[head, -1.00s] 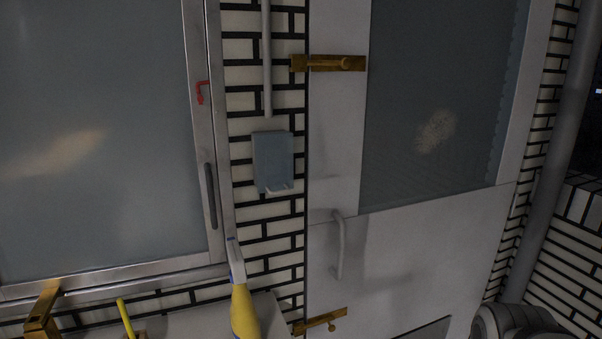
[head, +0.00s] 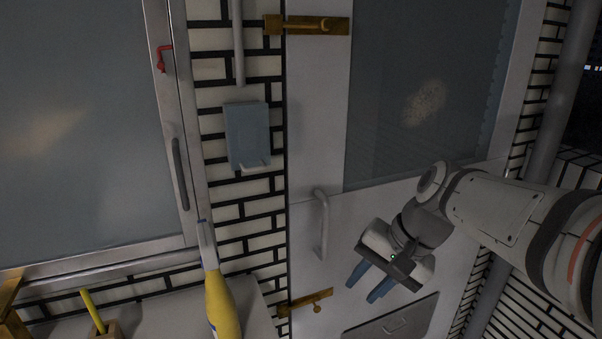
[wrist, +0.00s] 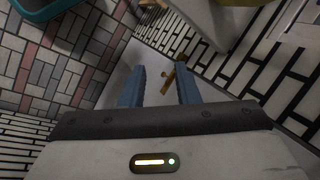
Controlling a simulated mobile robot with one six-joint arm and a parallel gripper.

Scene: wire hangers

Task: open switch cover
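The switch cover (head: 247,134) is a blue-grey box on the brick wall, between the window frame and the white door. A small light tab shows at its lower edge, and a grey conduit runs down toward it from above. It looks closed. My gripper (head: 366,288) is in front of the lower part of the door, below and to the right of the cover, well apart from it. Its two blue fingers point down and left. In the wrist view my gripper (wrist: 160,82) has its fingers spread with nothing between them. I cannot make out the cover in the wrist view.
A grey door handle (head: 322,225) juts out between my gripper and the cover. Brass latches sit on the door's left edge, high (head: 307,25) and low (head: 309,302). The window (head: 70,130) fills the left.

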